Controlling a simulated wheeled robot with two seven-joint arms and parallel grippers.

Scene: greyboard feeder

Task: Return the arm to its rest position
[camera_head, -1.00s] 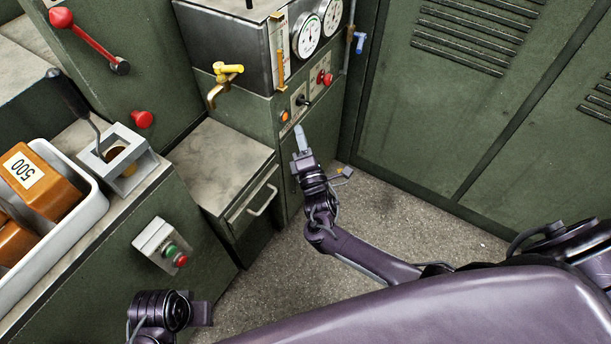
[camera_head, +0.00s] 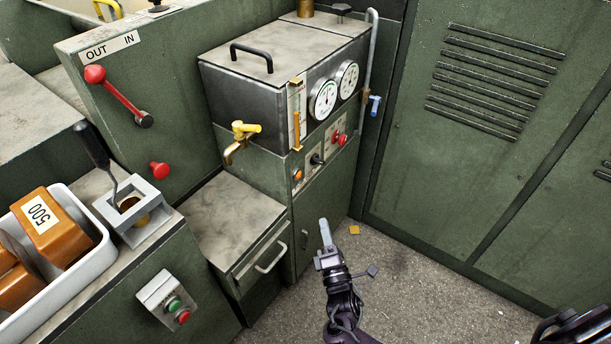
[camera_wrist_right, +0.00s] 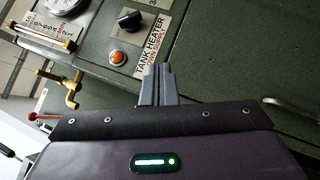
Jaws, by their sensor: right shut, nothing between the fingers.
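My right gripper (camera_head: 324,230) is in the lower middle of the head view, in front of the green cabinet under the gauge box. Its fingers are shut, pointing up in the picture, with nothing between them. The shut fingers also show in the right wrist view (camera_wrist_right: 157,80), below the "TANK HEATER" label (camera_wrist_right: 153,45). My right forearm runs down out of the head view's bottom edge. My left gripper is not in view.
A metal box with two gauges (camera_head: 323,99) stands behind the gripper, with a brass tap (camera_head: 241,131). A drawer with a handle (camera_head: 270,258) and a white tray of orange blocks (camera_head: 85,275) lie left. Green locker doors (camera_head: 480,150) stand right. Floor between is mostly clear.

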